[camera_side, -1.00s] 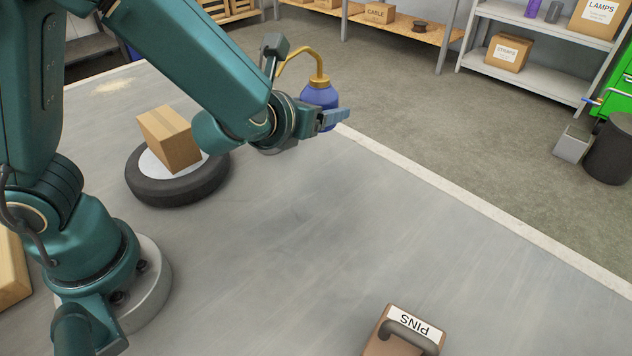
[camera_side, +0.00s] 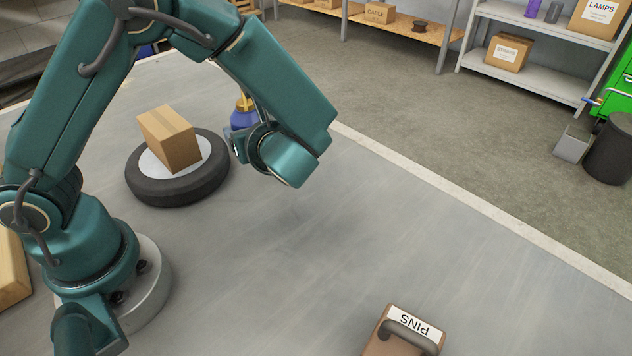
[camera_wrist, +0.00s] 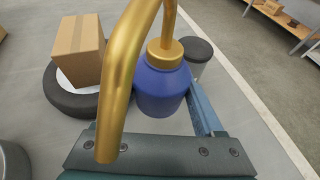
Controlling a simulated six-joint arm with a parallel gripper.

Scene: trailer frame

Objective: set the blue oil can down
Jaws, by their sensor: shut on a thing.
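The blue oil can (camera_side: 243,118) with its brass cap and curved spout is upright beside the tyre, partly hidden behind my arm in the side view. In the wrist view the blue oil can (camera_wrist: 162,92) fills the middle, its brass spout curving toward the camera. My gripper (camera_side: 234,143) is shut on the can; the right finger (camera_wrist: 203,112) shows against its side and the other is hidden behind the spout. I cannot tell whether the can's base touches the grey surface.
A cardboard box (camera_side: 169,138) sits tilted on a black tyre (camera_side: 180,190), just left of the can. A dark-topped grey cylinder (camera_wrist: 198,52) stands behind the can. The PINS box (camera_side: 403,330) is at the front. The middle of the grey surface is clear.

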